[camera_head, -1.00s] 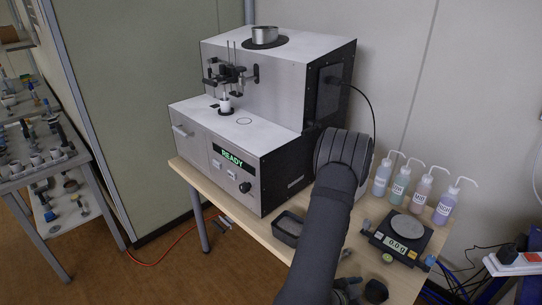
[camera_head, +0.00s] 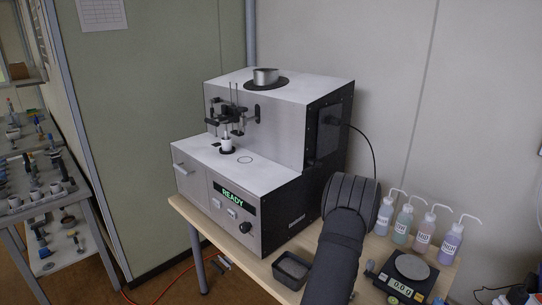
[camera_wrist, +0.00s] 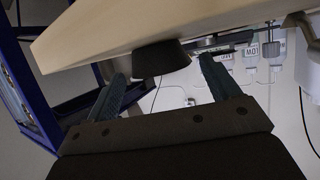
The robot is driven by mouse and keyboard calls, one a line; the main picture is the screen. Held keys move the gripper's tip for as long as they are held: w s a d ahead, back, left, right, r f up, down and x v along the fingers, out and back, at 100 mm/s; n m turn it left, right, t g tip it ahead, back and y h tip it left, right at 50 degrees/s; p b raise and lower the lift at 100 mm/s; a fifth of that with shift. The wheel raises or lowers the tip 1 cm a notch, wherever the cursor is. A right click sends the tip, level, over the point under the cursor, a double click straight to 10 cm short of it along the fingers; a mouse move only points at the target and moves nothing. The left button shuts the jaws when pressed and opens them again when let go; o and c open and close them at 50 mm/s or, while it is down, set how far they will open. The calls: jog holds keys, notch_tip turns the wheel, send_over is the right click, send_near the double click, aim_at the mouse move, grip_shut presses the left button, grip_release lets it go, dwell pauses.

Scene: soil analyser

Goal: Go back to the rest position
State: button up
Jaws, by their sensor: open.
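My gripper (camera_wrist: 160,88) shows in the wrist view with its two fingers wide apart and nothing between them. It hangs near the wooden table edge (camera_wrist: 90,38), and a dark round-sided object (camera_wrist: 160,58) shows beyond the fingertips; I cannot tell how far off it is. In the head view my dark arm stands in front of the table's right half, and my gripper is not visible there. The soil analyser (camera_head: 262,145) stands on the table with its display (camera_head: 232,194) reading READY. A small white cup (camera_head: 227,143) sits under its probes.
A dark tray (camera_head: 292,268) lies in front of the analyser. Several labelled wash bottles (camera_head: 418,229) stand at the back right, behind a scale (camera_head: 411,268) reading 0.0 g. A cluttered bench (camera_head: 40,195) is at the far left. Floor shows between the tables.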

jog(key=v, duration=1)
jog(key=x, duration=1.2)
jog(key=shift+f, duration=0.25)
notch_tip(320, 180, up, 5)
jog(key=shift+s, duration=0.1)
jog(key=s+d+r, duration=0.3)
jog(key=s+r, duration=0.4)
jog(key=s, duration=0.4)
jog(key=w+a+f+n+t+y, duration=0.1)
jog(key=w+a+n+t+y, duration=0.2)
jog(key=w, duration=1.1)
jog(key=a+n+t, duration=0.1)
jog(key=a+n, duration=0.1)
jog(key=a, duration=0.1)
jog(key=shift+a+t, duration=0.15)
jog(key=shift+t, duration=0.25)
jog(key=s+d+m+g+h, duration=0.3)
jog(key=s+d, duration=0.3)
jog(key=s, duration=0.5)
jog(key=shift+s+f+m+g, duration=0.35)
jog(key=shift+f+m+g, duration=0.1)
jog(key=shift+m+g, duration=0.4)
